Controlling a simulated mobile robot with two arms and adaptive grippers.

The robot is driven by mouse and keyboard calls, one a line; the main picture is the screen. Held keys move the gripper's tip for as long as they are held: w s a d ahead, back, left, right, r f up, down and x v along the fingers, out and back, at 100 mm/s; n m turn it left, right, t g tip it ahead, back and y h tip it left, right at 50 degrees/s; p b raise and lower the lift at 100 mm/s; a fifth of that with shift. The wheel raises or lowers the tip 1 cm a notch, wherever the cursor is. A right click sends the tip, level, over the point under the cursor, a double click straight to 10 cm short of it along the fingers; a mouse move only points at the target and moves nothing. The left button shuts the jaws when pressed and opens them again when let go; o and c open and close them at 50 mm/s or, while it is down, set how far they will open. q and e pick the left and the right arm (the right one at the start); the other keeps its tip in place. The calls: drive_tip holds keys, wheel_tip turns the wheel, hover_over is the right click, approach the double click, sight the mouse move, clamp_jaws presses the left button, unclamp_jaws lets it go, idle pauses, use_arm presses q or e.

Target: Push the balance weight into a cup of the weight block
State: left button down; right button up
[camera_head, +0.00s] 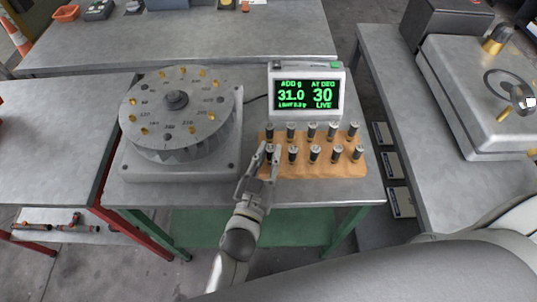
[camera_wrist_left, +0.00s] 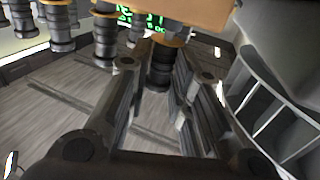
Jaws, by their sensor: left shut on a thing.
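The weight block (camera_head: 350,170) is a tan wooden block on the middle bench, holding two rows of dark cylindrical weights with pale tops. My left gripper (camera_head: 267,165) is at the block's front left end, coming in from the front. It is shut on a dark ribbed balance weight (camera_wrist_left: 160,70), which shows between the fingers in the left wrist view. The weight's top (camera_head: 269,148) shows just above the fingertips in the head view. The fingers hide its lower part, so I cannot tell whether it sits in a cup. My right gripper is not in view.
A display (camera_head: 306,93) behind the block reads 31.0 g at 30 degrees. A grey rotor disc (camera_head: 175,105) with brass pegs stands left of the block. Neighbouring weights (camera_head: 292,154) stand close beside the gripper. A right-hand bench (camera_head: 440,190) carries a large metal case.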

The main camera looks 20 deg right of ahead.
use_arm(q)
drive_tip(key=shift+s+f+b, duration=0.15)
drive_tip(key=shift+f+b, duration=0.15)
drive_tip(key=shift+f, duration=0.15)
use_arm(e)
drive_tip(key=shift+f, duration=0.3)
use_arm(q)
drive_tip(key=shift+s+a+f, duration=0.1)
drive_tip(key=shift+a+f, duration=0.05)
drive_tip(key=shift+f, duration=0.3)
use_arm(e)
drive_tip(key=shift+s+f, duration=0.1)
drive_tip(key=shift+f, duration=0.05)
use_arm(q)
drive_tip(key=c, duration=1.2)
unclamp_jaws()
drive_tip(key=shift+f, duration=0.15)
drive_tip(key=shift+c, duration=0.2)
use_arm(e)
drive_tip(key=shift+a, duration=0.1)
use_arm(q)
drive_tip(key=shift+s+a, duration=0.1)
drive_tip(key=shift+s, duration=0.05)
drive_tip(key=shift+s+a, duration=0.3)
drive_tip(key=shift+s, duration=0.1)
drive_tip(key=r+v, duration=0.1)
drive_tip(key=v, duration=0.9)
drive_tip(key=shift+s+r, duration=0.25)
drive_tip(key=shift+r, duration=0.05)
